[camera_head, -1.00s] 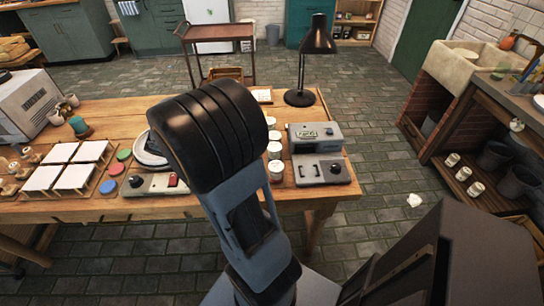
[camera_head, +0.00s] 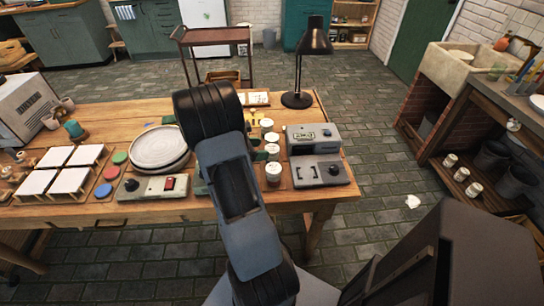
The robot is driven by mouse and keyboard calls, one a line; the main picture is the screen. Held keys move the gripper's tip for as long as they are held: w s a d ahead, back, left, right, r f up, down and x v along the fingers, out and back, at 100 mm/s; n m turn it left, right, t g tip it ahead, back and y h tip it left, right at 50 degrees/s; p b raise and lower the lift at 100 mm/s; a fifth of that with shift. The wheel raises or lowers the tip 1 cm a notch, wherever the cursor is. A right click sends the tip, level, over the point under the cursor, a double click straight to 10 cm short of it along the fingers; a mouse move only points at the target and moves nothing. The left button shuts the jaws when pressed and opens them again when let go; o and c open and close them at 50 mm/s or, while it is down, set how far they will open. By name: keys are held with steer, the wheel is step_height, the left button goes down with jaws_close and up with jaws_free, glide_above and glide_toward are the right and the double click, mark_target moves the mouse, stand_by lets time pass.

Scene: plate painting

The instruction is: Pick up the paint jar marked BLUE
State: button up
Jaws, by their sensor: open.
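A row of small paint jars with white lids stands on the wooden table, just right of my arm. The nearest jar (camera_head: 273,171) and the jars behind it (camera_head: 272,149), (camera_head: 272,137) and (camera_head: 267,123) show mainly their lids. Their markings are too small to read, so I cannot tell which is BLUE. My raised arm crosses the middle of the view and covers the table left of the jars. My gripper is not visible; the arm hides that area.
A grey device (camera_head: 318,172) stands right of the jars, with a black lamp (camera_head: 298,99) behind. A round pale plate (camera_head: 158,147) on a turntable and a control box (camera_head: 153,188) lie left of my arm. White tiles (camera_head: 72,180) and coloured discs (camera_head: 120,157) are further left.

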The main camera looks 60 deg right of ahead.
mark_target(271, 149)
steer(key=shift+x, duration=2.7)
steer(key=shift+c, duration=0.4)
steer(key=c, duration=0.5)
steer(key=shift+c, duration=0.2)
